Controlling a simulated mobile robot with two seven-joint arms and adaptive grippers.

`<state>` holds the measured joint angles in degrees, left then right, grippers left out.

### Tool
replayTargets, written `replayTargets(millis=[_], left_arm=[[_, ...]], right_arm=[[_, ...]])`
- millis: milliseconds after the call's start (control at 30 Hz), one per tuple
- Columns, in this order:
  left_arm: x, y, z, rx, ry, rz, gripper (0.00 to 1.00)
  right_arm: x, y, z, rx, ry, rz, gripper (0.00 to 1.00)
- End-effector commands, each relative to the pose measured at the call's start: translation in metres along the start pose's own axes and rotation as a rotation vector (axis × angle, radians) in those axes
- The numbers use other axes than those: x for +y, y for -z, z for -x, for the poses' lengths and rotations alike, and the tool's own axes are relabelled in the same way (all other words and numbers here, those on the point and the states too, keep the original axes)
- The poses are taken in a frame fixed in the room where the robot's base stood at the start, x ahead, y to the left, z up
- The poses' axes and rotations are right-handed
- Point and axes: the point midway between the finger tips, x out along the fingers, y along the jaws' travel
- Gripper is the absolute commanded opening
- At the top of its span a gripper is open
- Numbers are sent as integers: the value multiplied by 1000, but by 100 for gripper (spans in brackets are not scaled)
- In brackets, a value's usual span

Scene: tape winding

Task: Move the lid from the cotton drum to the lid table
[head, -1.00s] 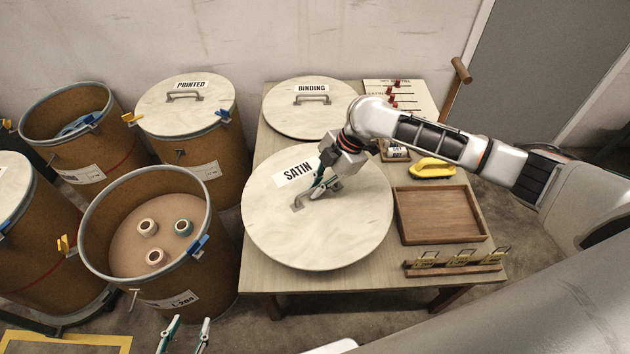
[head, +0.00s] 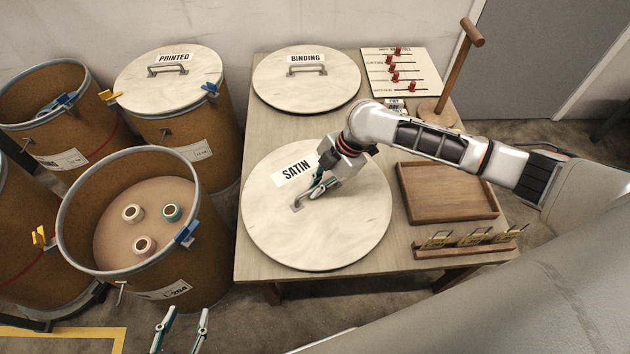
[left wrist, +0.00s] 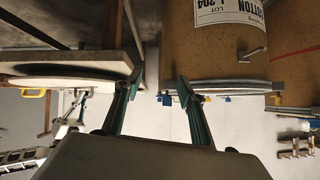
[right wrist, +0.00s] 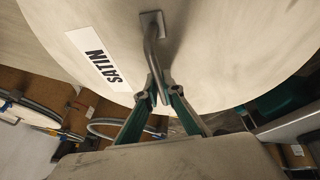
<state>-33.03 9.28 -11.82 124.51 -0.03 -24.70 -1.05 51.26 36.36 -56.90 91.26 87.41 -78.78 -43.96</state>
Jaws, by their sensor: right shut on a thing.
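A round pale lid labelled SATIN (head: 345,228) is over the front left of the wooden lid table (head: 400,262). My right gripper (head: 312,194) is shut on its bar handle, which also shows in the right wrist view (right wrist: 151,45). I cannot tell whether the lid touches the tabletop. The cotton drum (head: 205,262) stands open left of the table, with several tape rolls (head: 144,246) inside. Its COTTON label shows upside down in the left wrist view (left wrist: 228,12). My left gripper (head: 182,316) is open and empty, in front of the drum.
A BINDING lid (head: 307,92) lies at the table's back left. A wooden tray (head: 447,193), a peg board (head: 400,75), a wooden post (head: 459,70) and a card rack (head: 465,244) take up the right side. A closed PRINTED drum (head: 185,135) stands behind the cotton drum.

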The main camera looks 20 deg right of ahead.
Motion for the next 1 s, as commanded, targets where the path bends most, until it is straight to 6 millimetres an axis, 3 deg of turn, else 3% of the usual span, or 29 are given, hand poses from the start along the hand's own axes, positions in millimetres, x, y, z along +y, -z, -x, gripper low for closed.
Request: replayTargets(millis=[367,467,500,833,1000], left_arm=[[0,0,0,-1,1,4,40],[0,0,0,0,2,6,40],[0,0,0,0,3,7,40],[-2,1,0,1,7,9,40],[-1,0,0,0,5,8,40]], right_arm=[[2,0,-1,1,-5,1,0],[2,0,-1,1,-5,1,25],[1,0,-2,1,-4,1,26],[-1,-2,-3,-2,1,0,26],[0,-3,14,-4,-2,1,26]])
